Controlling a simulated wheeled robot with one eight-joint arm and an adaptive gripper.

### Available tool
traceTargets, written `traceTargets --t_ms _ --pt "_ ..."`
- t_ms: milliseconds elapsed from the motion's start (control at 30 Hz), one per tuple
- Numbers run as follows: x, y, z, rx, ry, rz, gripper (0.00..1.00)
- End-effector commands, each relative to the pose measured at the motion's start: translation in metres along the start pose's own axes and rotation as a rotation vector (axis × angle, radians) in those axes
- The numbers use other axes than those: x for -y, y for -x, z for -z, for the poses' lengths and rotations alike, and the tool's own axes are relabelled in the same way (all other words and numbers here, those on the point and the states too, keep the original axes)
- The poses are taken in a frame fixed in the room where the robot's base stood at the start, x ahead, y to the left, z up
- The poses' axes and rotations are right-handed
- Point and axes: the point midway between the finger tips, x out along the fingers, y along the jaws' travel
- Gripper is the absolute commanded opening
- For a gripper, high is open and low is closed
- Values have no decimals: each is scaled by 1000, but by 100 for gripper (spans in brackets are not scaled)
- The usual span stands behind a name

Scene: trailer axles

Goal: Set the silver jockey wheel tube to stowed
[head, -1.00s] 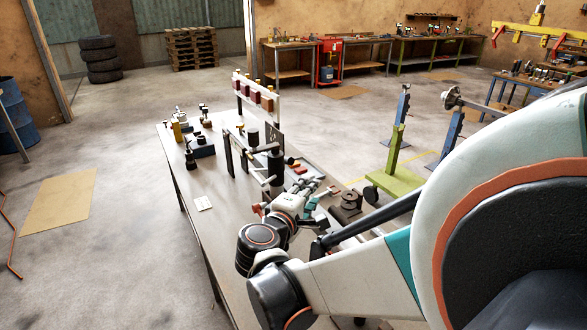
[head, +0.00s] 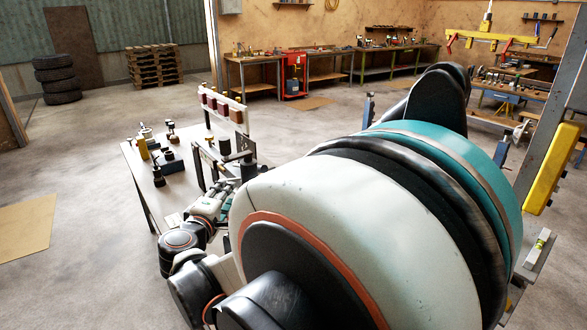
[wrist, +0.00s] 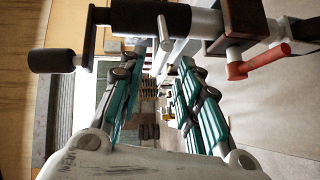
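The jockey wheel assembly runs across the top of the wrist view. It has a black sleeve (wrist: 150,16), a silver tube (wrist: 204,24), a dark brown clamp block (wrist: 228,22) and a red lever (wrist: 258,61). A crank with a black grip (wrist: 51,60) sticks out at the left. My gripper (wrist: 161,75) has its teal fingers spread apart, with nothing seen held between them. The assembly lies across the view beyond the fingertips; I cannot tell whether they touch. In the head view my arm largely hides the gripper and the assembly.
A workbench (head: 140,180) carries a rack with red-brown blocks (head: 222,103) and several small black and yellow items at its far left end. Open floor lies left of the bench. A yellow bar on a post (head: 545,170) stands at the right.

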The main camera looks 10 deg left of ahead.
Motion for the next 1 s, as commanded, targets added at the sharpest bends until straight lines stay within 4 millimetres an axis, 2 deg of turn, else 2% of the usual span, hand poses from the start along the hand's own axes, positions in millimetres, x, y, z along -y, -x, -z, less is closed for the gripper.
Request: traceTargets --t_ms 100,200,600,633,767,1000 --pt "1 -18 -1 2 0 0 32" --pt "1 -27 0 0 0 0 32" --pt "0 -35 0 0 0 0 32" --pt "0 -35 0 0 0 0 29" --pt "0 -35 0 0 0 0 0" --pt "-2 -34 0 0 0 0 0"
